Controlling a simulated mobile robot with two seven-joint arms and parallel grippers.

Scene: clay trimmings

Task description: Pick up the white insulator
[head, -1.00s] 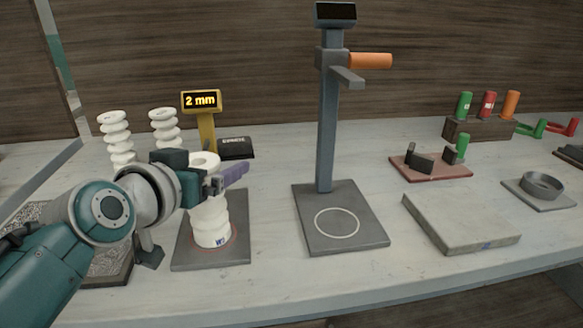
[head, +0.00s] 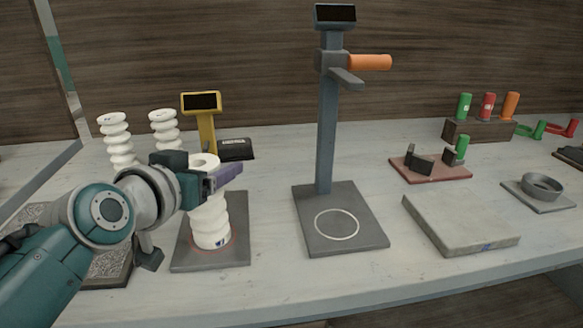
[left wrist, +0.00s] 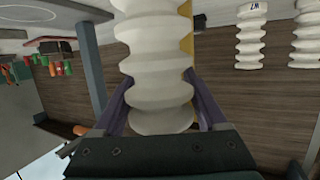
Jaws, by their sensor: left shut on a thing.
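The white insulator (head: 212,229) is a ribbed white column. It stands upright on a dark square plate (head: 182,258) with a reddish ring, in front of a yellow post display (head: 201,103). My left gripper (head: 219,178) is shut around its upper part, with purple fingers on either side. In the left wrist view the insulator (left wrist: 158,70) fills the middle between the two fingers (left wrist: 160,105). My right gripper is not in view.
Two more white insulators (head: 117,140) (head: 164,127) stand behind to the left. A grey stand (head: 327,130) with an orange handle rises at the centre. A grey slab (head: 461,222) and a red plate (head: 431,168) lie to the right. Bare tabletop lies between them.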

